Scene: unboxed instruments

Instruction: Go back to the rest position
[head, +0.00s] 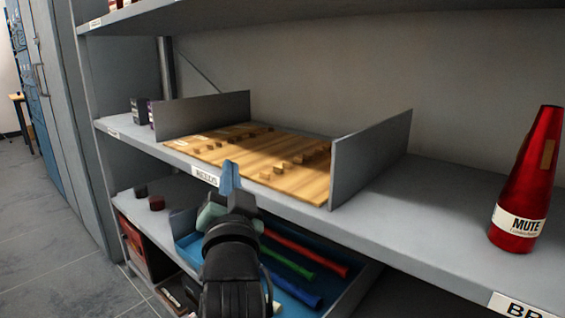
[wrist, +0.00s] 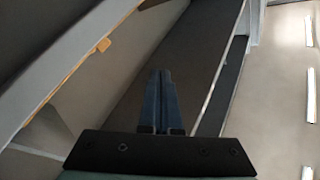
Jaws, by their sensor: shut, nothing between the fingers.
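My gripper (head: 230,178) is in front of the middle shelf in the head view, its blue fingers pointing up near the shelf's front edge. The fingers are shut with nothing between them. In the wrist view my gripper (wrist: 161,88) shows two blue fingers side by side, touching, with shelf surfaces around them. I cannot tell from the head view whether the fingers touch the shelf edge. My forearm hides part of the lower shelf.
The middle shelf (head: 440,190) holds a wooden board (head: 245,155) with small blocks between grey dividers. A red mute cone (head: 525,185) stands at right. A blue tray (head: 190,250) with coloured tubes is below. The floor (head: 45,230) at left is clear.

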